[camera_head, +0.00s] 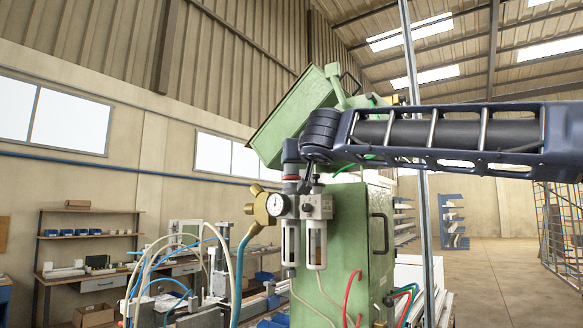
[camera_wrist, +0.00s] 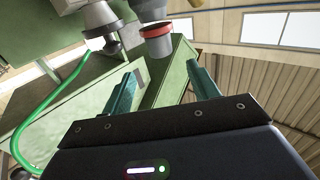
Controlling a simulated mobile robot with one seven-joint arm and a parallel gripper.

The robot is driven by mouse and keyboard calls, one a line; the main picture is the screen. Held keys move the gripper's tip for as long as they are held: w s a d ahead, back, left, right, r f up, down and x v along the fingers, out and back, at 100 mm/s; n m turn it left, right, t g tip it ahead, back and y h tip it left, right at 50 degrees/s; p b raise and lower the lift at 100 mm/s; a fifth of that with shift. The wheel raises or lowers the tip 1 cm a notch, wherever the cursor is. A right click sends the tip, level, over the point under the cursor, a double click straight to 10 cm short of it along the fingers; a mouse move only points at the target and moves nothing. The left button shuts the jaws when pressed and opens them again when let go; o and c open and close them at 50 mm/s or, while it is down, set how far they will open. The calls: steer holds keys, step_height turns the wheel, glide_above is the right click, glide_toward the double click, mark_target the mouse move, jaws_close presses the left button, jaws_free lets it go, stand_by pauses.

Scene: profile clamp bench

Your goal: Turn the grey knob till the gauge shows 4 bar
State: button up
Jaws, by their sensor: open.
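The round white gauge (camera_head: 277,204) faces me on the front of the air unit in the head view. Its needle is too small to read. The grey knob (camera_head: 291,178) is at the top of the unit, just above the gauge and partly covered by my gripper. In the wrist view a grey cylinder with a red ring, seemingly this knob (camera_wrist: 157,42), lies beyond and between the fingertips. My gripper (camera_wrist: 162,66) is open, with a teal finger on each side and nothing between the pads. I cannot tell whether either finger touches the knob.
The grey lubricator unit (camera_head: 316,206) stands close on the right of the regulator. A brass fitting (camera_head: 258,207) with a blue hose is on its left. The green machine cabinet (camera_head: 345,240) rises behind. A green hose (camera_wrist: 55,95) curves at left in the wrist view.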

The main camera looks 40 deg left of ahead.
mark_target(292, 166)
steer(key=x, duration=1)
steer(key=shift+w+a, duration=0.25)
steer(key=shift+a, duration=0.05)
